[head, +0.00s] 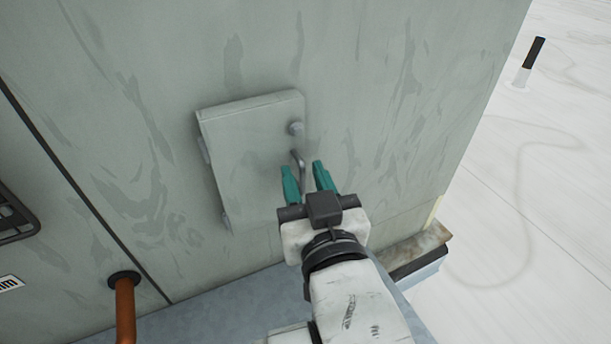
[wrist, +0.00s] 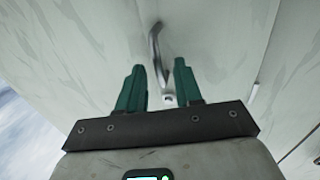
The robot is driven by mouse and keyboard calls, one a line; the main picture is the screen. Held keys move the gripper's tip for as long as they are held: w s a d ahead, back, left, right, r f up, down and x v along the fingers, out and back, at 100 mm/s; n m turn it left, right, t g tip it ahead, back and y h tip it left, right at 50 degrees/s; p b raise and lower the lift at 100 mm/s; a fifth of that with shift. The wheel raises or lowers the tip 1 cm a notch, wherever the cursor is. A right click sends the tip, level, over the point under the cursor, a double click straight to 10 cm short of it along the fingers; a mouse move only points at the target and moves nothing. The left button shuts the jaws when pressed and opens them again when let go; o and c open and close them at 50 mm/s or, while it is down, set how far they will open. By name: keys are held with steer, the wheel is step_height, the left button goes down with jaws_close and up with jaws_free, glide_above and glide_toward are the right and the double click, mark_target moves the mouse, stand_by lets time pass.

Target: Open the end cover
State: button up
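The end cover (head: 245,150) is a grey-green panel on the side of the cooler housing, and it looks shut. My gripper (head: 305,177) has green fingers, spread apart, in front of the handle's lower part. In the wrist view the handle (wrist: 156,50) rises beyond the gap between the open fingers (wrist: 157,80). I cannot tell whether the handle's lower end is between the fingers. The cover's lower right part is hidden behind my gripper.
A copper pipe (head: 125,312) rises at the lower left beside a dark seam. A dark vent or grip (head: 14,215) is at the far left. The housing's corner and base ledge (head: 420,252) are at the right. White roof (head: 540,190) lies open beyond, with a short black-topped post (head: 533,55).

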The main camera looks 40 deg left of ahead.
jaws_close()
stand_by(1.4)
